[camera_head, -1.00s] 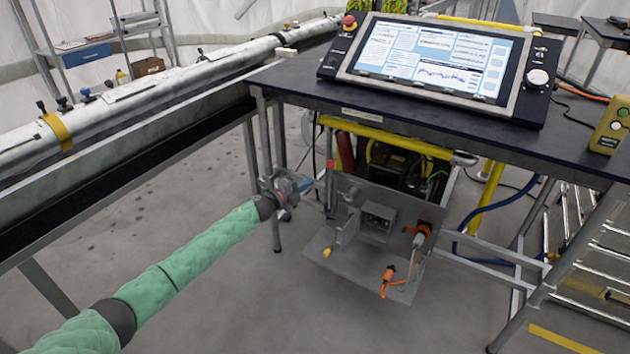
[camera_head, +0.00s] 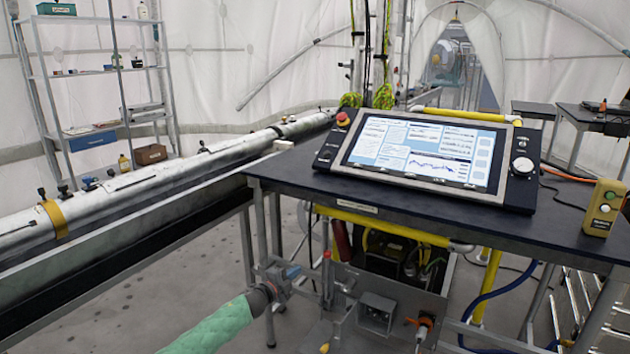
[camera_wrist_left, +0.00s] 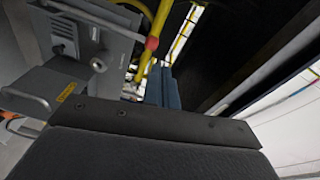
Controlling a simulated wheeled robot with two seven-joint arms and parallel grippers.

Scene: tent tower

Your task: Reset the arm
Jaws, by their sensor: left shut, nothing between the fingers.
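My left arm in its green sleeve (camera_head: 215,326) comes in from the bottom left of the head view. Its gripper (camera_head: 299,271) is under the front left part of the dark table (camera_head: 410,222), left of a grey metal panel with a box on it (camera_head: 376,312). The left gripper is shut and holds nothing. In the left wrist view its blue-grey fingers (camera_wrist_left: 163,84) are together, with the grey panel (camera_wrist_left: 75,60) to their left; I cannot tell whether they touch anything. My right gripper is not in view.
A console with a screen (camera_head: 425,152) and a yellow button box (camera_head: 603,208) stand on the table. A long metal pipe (camera_head: 150,185) runs along the left. Table legs and a yellow tube (camera_head: 487,285) stand near the panel. Grey floor shows between the pipe bench and table.

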